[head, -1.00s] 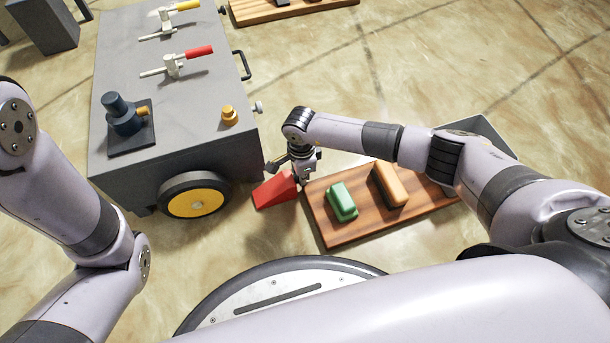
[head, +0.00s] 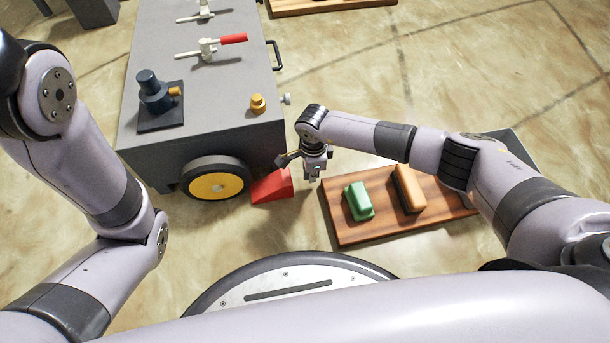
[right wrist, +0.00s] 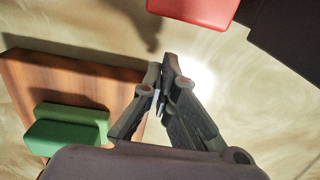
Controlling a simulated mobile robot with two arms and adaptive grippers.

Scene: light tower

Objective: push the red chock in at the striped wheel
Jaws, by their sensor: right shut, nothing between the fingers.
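The red chock (head: 272,187) lies on the floor at the right side of the cart's wheel (head: 216,184), which has a dark tyre and a yellow hub; I make out no clear stripes. The chock's left end is at or very near the tyre; I cannot tell whether they touch. My right gripper (head: 314,174) is shut and empty, just right of the chock and apart from it. In the right wrist view, the closed fingertips (right wrist: 166,68) point at bare floor, with the chock (right wrist: 195,8) at the top edge. My left arm shows, but its gripper is out of view.
The grey cart (head: 215,140) carries a red-handled clamp (head: 212,47), a dark fixture (head: 160,100) and a yellow knob (head: 258,103). A wooden board (head: 375,228) with a green block (head: 358,200) and an orange block (head: 408,188) lies right of my right gripper.

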